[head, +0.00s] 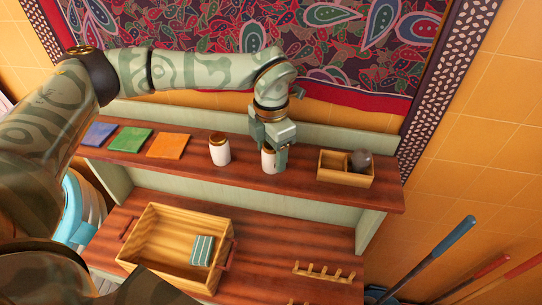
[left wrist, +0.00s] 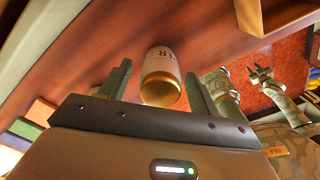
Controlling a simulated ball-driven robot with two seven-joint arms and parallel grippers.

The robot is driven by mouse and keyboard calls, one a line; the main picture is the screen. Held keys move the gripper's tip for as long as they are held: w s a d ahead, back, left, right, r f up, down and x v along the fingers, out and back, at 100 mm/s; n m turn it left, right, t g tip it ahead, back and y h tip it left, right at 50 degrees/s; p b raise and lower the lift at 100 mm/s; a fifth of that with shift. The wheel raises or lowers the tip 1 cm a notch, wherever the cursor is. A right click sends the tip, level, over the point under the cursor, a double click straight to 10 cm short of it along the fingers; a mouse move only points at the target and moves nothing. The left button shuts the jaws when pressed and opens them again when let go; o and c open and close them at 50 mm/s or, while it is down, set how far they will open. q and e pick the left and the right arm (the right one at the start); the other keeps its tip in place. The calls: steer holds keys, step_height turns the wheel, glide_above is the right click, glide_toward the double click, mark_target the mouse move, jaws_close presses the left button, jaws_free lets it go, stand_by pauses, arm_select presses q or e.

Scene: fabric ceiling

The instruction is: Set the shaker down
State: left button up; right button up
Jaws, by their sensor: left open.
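A white shaker with a gold-brown cap (head: 269,160) stands upright on the raised wooden shelf. My left gripper (head: 272,148) is over it, pointing down, and partly hides it. In the left wrist view the shaker (left wrist: 162,74) shows between the two open fingers of the left gripper (left wrist: 158,76), with a gap on each side and part of a dark label visible. A second white shaker with a gold cap (head: 220,150) stands to its left on the shelf. What looks like my right gripper (left wrist: 262,76) shows small in the left wrist view; its jaw state is unclear.
Blue (head: 98,134), green (head: 131,139) and orange (head: 168,146) squares lie on the shelf's left. A divided wooden box (head: 333,162) holding a dark round object (head: 361,158) stands right. Below are a wooden tray (head: 150,232) with a striped block (head: 202,250) and a pegged rack (head: 323,273).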

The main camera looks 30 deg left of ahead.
arm_select(q)
step_height(320, 180, up, 10)
steer(key=shift+r+b, duration=0.1)
steer(key=shift+b, duration=0.4)
